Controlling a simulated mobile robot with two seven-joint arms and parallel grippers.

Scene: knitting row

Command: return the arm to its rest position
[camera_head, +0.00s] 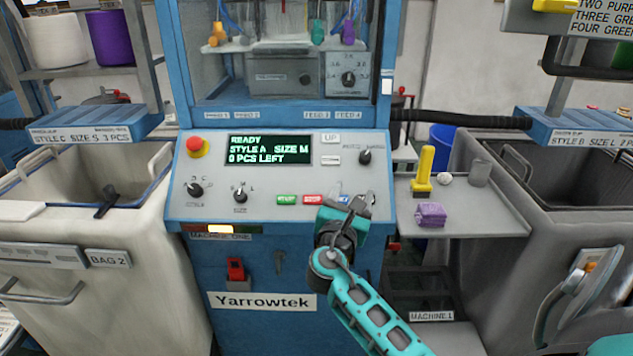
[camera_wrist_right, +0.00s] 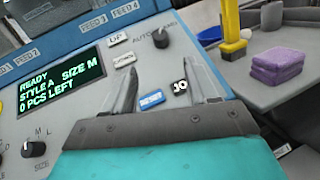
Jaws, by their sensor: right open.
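My right gripper (camera_head: 346,196) is open and empty in front of the lower right of the blue knitting machine's control panel (camera_head: 215,208). Its teal arm comes in from the bottom right of the head view. In the right wrist view the two fingers (camera_wrist_right: 160,92) stand apart, with the blue RESET button (camera_wrist_right: 151,99) and a small black switch (camera_wrist_right: 180,87) showing between them. I cannot tell whether a fingertip touches the panel. The display (camera_head: 268,150) reads READY, STYLE A, SIZE M, 0 PCS LEFT. My left gripper is not in view.
A side shelf (camera_head: 480,215) right of the panel holds a yellow tool (camera_head: 424,172), a folded purple cloth (camera_head: 431,214) and a grey cup (camera_head: 479,173). A pale bin (camera_head: 150,280) stands left, a dark grey bin (camera_head: 555,225) right. A red stop button (camera_head: 196,146) sits on the panel.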

